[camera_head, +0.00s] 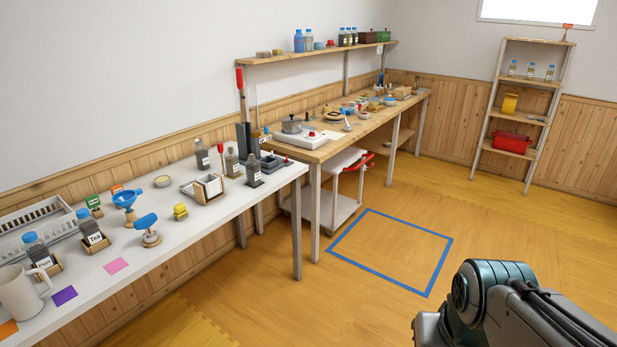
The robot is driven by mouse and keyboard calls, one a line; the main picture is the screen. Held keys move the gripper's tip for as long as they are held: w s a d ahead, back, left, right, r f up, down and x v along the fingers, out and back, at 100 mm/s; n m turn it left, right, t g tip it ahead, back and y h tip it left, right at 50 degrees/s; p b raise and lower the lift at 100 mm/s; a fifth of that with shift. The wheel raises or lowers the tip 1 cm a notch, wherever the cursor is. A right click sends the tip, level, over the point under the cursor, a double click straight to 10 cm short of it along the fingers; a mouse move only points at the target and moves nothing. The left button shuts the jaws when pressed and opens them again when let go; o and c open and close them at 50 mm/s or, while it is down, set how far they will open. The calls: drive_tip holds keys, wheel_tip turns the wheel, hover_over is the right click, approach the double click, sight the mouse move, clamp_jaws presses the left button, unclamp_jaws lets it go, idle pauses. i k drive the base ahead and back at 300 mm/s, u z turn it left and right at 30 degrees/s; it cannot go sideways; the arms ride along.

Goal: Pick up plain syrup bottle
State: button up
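On the white table at the left, a bottle with a blue cap and a white label (40,252) stands in a small wooden holder; its label seems to read "Plain", but the print is small. Beside it, another blue-capped bottle (93,232) with a label like "Tea" stands in a similar holder. More labelled bottles stand farther along this table, including a dark one (202,155); I cannot read their labels. A part of my arm shows at the lower right, over the floor and away from the tables. My gripper is not visible.
A white mug (22,292) stands close in front of the left bottle, and a white basket (40,222) lies behind. A blue funnel (125,198) is to the right. A wooden bench (330,148) and wall shelf (290,60) lie beyond. The blue-outlined floor square (390,250) is clear.

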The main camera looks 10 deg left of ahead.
sight(253, 175)
drive_tip(key=z, duration=0.15)
drive_tip(key=i, duration=0.9)
drive_tip(key=u, duration=0.3)
drive_tip(key=i, duration=1.2)
drive_tip(key=u, duration=1.6)
drive_tip(key=i, duration=0.75)
drive_tip(key=u, duration=0.8)
